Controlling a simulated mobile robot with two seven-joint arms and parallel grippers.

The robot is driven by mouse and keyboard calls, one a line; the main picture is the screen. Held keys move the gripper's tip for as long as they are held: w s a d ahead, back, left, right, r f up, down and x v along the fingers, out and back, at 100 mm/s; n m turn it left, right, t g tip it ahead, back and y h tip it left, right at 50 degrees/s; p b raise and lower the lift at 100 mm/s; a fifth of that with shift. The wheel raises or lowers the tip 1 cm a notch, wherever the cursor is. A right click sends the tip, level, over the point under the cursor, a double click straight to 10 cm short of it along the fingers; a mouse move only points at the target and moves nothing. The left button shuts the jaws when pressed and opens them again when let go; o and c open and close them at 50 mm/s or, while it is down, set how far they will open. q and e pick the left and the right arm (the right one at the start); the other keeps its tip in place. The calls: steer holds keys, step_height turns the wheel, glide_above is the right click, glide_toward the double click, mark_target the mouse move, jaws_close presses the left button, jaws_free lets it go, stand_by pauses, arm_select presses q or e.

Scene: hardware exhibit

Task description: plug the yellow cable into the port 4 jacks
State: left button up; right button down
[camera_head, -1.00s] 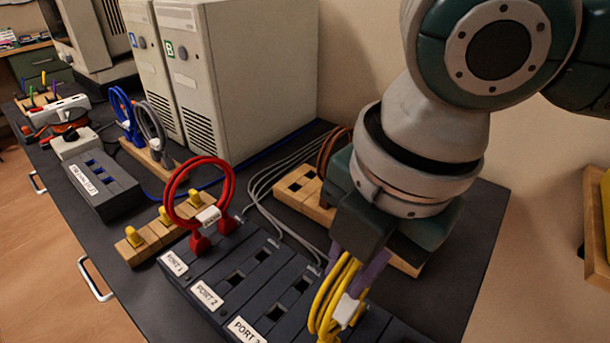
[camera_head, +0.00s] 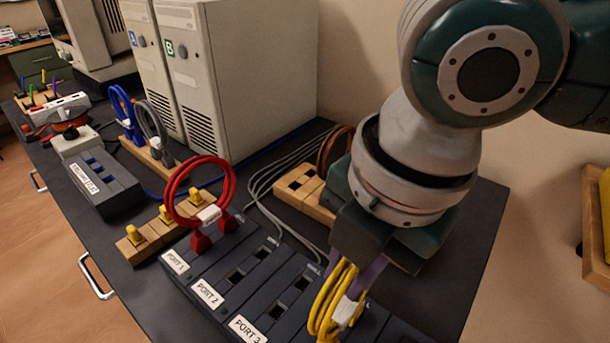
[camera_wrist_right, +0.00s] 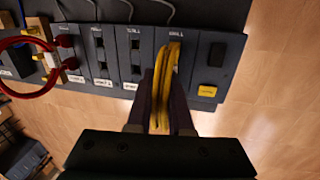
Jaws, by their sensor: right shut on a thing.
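The yellow cable (camera_head: 328,308) is a looped bundle with a white tag. My right gripper (camera_head: 355,268) is shut on it, over the dark port row (camera_head: 232,262) beyond the port 3 label. In the right wrist view, the cable (camera_wrist_right: 171,75) lies between the fingers of the gripper (camera_wrist_right: 160,98), over the block right of port 3. Whether its plugs touch or enter the jacks there cannot be told; cable and fingers cover them. The port 4 label is not readable. My left gripper is not in view.
A red cable (camera_head: 201,183) stands plugged in port 1. Ports 2 and 3 show open jacks. Grey leads run behind the row. A wooden block with yellow plugs (camera_head: 165,215) stands at left, a wooden holder (camera_head: 303,190) behind. Two beige towers (camera_head: 245,70) stand at the back.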

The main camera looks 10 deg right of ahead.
stand_by(0.3)
steer(key=shift+c, duration=0.5)
jaws_free()
steer(key=shift+r, duration=0.1)
stand_by(0.5)
steer(key=r+p, duration=0.2)
steer(key=p, duration=0.1)
steer(key=r+p, duration=0.3)
steer(key=s+r+p, duration=0.1)
steer(key=r+p, duration=0.1)
steer(key=p, duration=0.1)
steer(key=shift+d+r+p, duration=0.15)
steer(key=shift+d+p, duration=0.15)
steer(key=shift+d, duration=0.1)
stand_by(0.4)
